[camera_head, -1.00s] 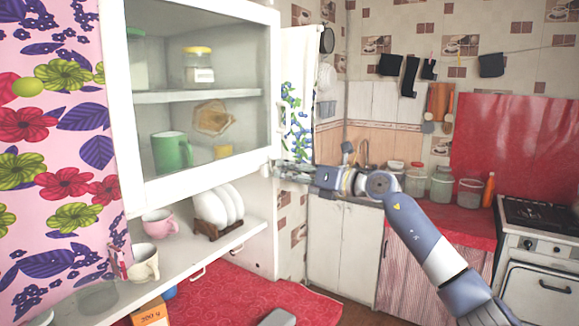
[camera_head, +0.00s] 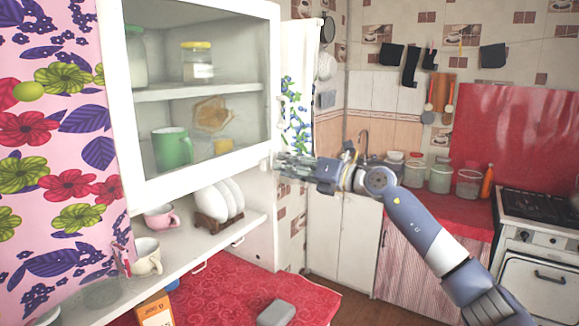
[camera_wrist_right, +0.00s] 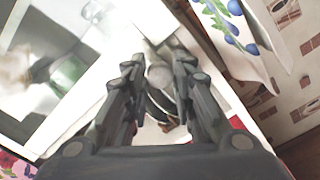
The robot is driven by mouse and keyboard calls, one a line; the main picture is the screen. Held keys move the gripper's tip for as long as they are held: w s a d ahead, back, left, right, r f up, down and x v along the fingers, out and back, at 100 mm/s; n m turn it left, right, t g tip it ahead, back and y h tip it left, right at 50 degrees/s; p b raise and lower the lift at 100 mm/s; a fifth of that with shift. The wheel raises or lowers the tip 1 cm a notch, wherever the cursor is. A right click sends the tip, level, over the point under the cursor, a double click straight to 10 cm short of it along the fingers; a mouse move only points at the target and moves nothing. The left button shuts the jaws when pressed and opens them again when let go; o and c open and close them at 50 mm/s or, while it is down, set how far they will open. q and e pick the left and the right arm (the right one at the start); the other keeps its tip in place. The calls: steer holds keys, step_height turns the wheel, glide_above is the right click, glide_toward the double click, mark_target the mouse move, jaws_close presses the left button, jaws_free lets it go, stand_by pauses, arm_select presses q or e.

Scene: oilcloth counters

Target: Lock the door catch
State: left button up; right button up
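The white-framed glass cabinet door (camera_head: 200,184) fills the upper left of the head view and looks closed. My right gripper (camera_head: 283,163) is at the lower right corner of its frame. In the wrist view a pale round knob (camera_wrist_right: 160,76), apparently the door catch, lies between the fingers of my right gripper (camera_wrist_right: 158,72). The fingers are apart, with gaps beside the knob, so the gripper looks open. The catch is too small and covered in the head view to tell its position. My left gripper is not in view.
Below the door an open shelf (camera_head: 206,238) holds cups and a plate rack (camera_head: 212,226). A red-covered counter (camera_head: 232,290) carries a grey box (camera_head: 276,313) and an orange carton (camera_head: 154,309). A hanging towel (camera_head: 298,110) is close to the right of my gripper.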

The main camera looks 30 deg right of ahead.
steer(key=o, duration=0.4)
steer(key=shift+v, duration=6)
